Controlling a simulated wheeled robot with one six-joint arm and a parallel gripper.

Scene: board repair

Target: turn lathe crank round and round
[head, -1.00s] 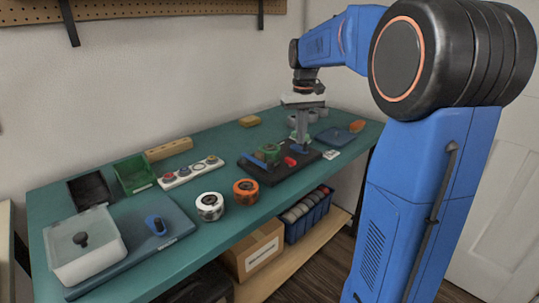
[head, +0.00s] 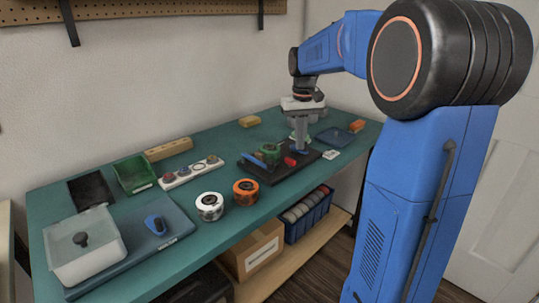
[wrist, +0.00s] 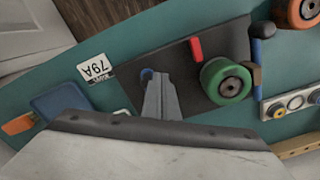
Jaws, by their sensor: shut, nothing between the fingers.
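The lathe is a dark base plate (head: 265,174) on the green bench, with a green wheel (head: 271,152) and a red handle (head: 290,161). In the wrist view the green wheel (wrist: 227,80) and the red handle (wrist: 196,48) lie right of my fingers. A blue bar (wrist: 262,30) sits at the plate's other end; I cannot tell which blue part is the crank. My gripper (head: 301,144) points down over the plate's right end, shut and empty (wrist: 158,74).
A white label card (wrist: 97,68) and a blue pad (wrist: 62,105) lie beside the plate. An orange roll (head: 246,191), a white roll (head: 209,205) and a button strip (head: 190,173) stand to the left. The front bench edge runs close by.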

